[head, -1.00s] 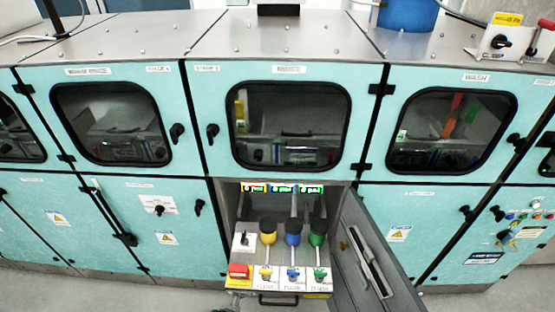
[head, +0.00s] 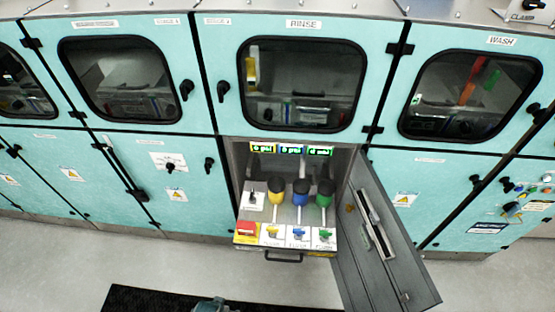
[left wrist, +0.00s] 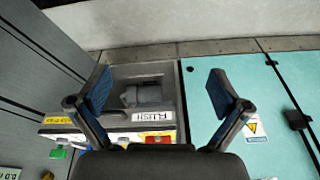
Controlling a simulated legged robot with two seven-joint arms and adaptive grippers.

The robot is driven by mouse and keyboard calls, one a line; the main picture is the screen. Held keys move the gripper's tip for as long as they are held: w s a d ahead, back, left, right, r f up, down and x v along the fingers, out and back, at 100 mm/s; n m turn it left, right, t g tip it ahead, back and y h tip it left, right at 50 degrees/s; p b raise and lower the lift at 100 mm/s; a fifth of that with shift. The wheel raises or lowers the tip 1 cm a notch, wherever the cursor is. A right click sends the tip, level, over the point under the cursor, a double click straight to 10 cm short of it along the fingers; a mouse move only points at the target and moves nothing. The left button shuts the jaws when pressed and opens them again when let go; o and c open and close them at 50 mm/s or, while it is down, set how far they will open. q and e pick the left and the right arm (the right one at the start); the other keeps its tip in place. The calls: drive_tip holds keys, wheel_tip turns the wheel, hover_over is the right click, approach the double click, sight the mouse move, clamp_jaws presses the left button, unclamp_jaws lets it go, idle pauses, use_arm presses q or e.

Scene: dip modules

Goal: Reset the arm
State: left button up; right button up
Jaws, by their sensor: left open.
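My left gripper (left wrist: 158,92) shows in the left wrist view, with its two dark fingers spread wide apart and nothing between them. Beyond the fingers is an open compartment with a grey part inside and a white label, seen upside down. In the head view, the open compartment in the middle of the teal cabinet row has a pulled-out control panel (head: 262,215) with yellow, blue and green knobs and a red block. No gripper can be made out clearly in the head view. My right gripper is in neither view.
A grey door (head: 385,245) hangs open at the right of the compartment. Teal cabinets with dark windows (head: 303,85) stand behind. A black mat (head: 150,300) lies on the grey floor (head: 60,260), which is otherwise clear in front at left.

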use_arm(q)
drive_tip(key=s+f+g, duration=0.1)
drive_tip(key=s+f, duration=0.2)
drive_tip(key=f, duration=0.6)
drive_tip(key=s+f, duration=0.4)
drive_tip(key=f, duration=0.6)
drive_tip(key=s+a+f, duration=0.3)
drive_tip(key=s+f, duration=0.7)
drive_tip(key=s, duration=0.4)
drive_tip(key=shift+a+f+g, duration=0.2)
drive_tip(key=shift+g, duration=0.2)
